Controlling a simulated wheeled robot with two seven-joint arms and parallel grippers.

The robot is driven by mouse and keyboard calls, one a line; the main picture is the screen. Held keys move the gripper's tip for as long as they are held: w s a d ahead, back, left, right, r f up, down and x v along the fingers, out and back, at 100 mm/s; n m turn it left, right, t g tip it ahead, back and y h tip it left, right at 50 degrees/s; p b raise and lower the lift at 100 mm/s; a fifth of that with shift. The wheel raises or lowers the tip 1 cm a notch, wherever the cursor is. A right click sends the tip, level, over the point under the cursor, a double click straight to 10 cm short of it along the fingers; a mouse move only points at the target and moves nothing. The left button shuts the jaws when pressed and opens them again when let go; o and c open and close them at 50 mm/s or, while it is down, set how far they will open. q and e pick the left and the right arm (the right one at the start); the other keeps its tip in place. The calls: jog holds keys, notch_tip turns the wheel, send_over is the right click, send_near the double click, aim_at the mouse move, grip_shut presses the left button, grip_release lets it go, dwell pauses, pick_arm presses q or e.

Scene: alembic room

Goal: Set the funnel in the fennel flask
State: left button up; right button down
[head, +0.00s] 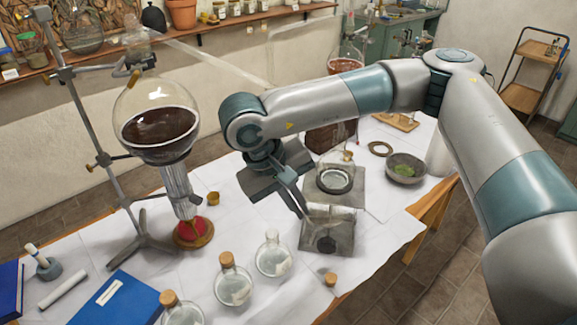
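My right gripper (284,183) hangs over the table with its fingers pointing down, above and behind the small flasks. Its fingers are partly hidden by my own wrist, so I cannot tell what is between them. No funnel can be clearly made out; a faint clear glass shape (330,213) shows beside the fingertips, over a grey slab. A small round flask without a cork (272,257), with a pale label, stands near the front. Two similar flasks (233,284) (183,312) have corks. The label writing is too small to read. My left gripper is not in view.
A loose cork (330,279) lies right of the open flask. A stand (85,115) holds a large flask of dark liquid (158,125) over a burner (192,230). A bowl with green matter (405,168) sits at the right. Blue books (118,300) lie front left.

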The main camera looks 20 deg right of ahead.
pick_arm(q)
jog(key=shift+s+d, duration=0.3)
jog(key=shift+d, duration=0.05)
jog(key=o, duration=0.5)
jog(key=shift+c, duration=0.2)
pick_arm(e)
jog(key=w+a+r+m+g+y+p, duration=0.2)
jog(key=a+m+g+y+p, duration=0.3)
jog(key=m, duration=1.3)
pick_arm(q)
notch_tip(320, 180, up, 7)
jog(key=p, duration=0.2)
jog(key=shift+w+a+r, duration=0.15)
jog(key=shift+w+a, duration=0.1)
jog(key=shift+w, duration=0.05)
pick_arm(e)
jog(key=w+d+r+m+t+y, duration=0.1)
jog(key=w+d+m+t+y, duration=0.1)
jog(key=m, duration=0.8)
jog(key=w+d+r+m+t+y, duration=0.1)
jog(key=d+m+t+y, duration=0.3)
jog(key=m, duration=0.6)
jog(key=shift+w+d+t, duration=0.4)
jog(key=shift+w+d, duration=0.05)
jog(key=shift+d, duration=0.15)
jog(key=shift+r, duration=0.1)
